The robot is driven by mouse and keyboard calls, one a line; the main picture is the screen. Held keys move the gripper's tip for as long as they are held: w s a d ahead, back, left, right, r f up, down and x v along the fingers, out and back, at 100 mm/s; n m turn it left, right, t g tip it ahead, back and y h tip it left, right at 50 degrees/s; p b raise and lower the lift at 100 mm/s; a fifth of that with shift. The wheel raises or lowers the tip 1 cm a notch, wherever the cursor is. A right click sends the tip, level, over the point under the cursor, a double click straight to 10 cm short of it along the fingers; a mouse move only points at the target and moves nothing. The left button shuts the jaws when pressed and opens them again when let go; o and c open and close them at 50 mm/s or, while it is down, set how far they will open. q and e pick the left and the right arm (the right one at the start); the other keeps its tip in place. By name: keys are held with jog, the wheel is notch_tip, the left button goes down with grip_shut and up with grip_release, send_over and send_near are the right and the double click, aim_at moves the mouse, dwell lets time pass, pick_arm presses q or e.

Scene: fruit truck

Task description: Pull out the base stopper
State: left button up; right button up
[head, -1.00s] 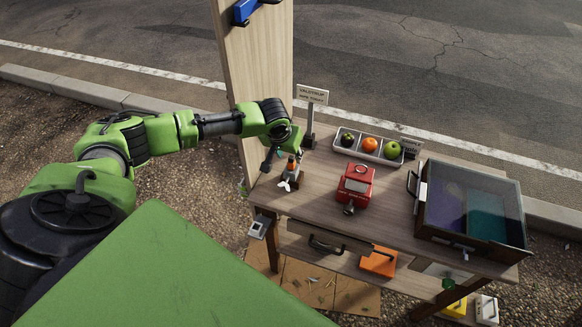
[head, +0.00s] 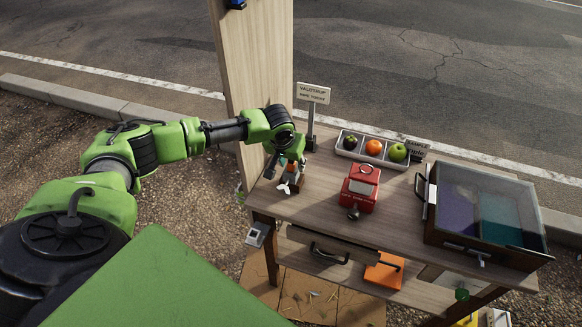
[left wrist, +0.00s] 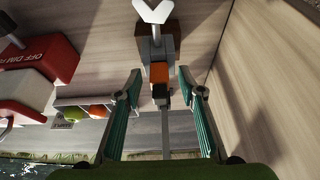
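A small upright device with a grey and wood-brown body, an orange band (left wrist: 158,73) and a white winged piece (head: 284,188) stands at the left end of the wooden table (head: 322,192). I cannot tell which part of it is the base stopper. My left gripper (head: 279,171) is beside and partly over the device's top in the head view. In the left wrist view the left gripper (left wrist: 160,88) has its two teal-padded fingers apart, with the device's dark tip between them and no visible contact. My right gripper is not in view.
A red box (head: 360,188) with a front knob stands right of the device. Behind are a fruit tray (head: 372,150) and a sign on a post (head: 313,95). A glass-topped case (head: 487,205) fills the right end. A tall wooden panel (head: 250,80) rises behind my left arm.

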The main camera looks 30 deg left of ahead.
pick_arm(q)
grip_shut()
jog(key=shift+r+p, duration=0.65)
jog(key=shift+p, duration=0.25)
dwell(0.4)
jog(key=shift+r+p, duration=3.4)
jog(key=shift+p, duration=0.3)
jog(key=shift+r, duration=1.1)
